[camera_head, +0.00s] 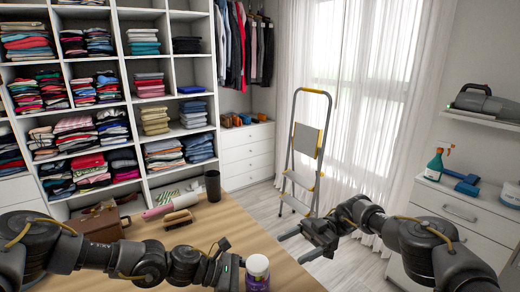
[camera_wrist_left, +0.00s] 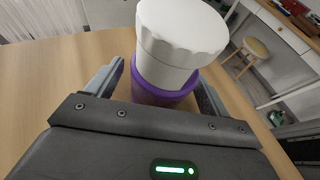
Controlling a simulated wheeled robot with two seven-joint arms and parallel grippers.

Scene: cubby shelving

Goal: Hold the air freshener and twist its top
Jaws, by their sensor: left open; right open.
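The air freshener (camera_head: 257,266) has a white top and a purple body and stands upright at the near edge of the wooden table. In the left wrist view its ribbed white top (camera_wrist_left: 180,35) and purple body (camera_wrist_left: 160,88) fill the middle. My left gripper (camera_wrist_left: 160,78) is open, with one finger on each side of the purple body; contact cannot be told. The lower body is hidden behind the gripper housing. My right gripper (camera_head: 297,247) is open and empty, to the right of the air freshener and apart from it, past the table's right edge.
On the wooden table (camera_head: 235,222) are a brush (camera_head: 178,219), a pink-and-white roll (camera_head: 160,210), a dark cup (camera_head: 213,186) and a brown case (camera_head: 100,226). Shelves of folded clothes stand behind. A stepladder (camera_head: 305,150) and a white drawer unit (camera_head: 450,205) are right.

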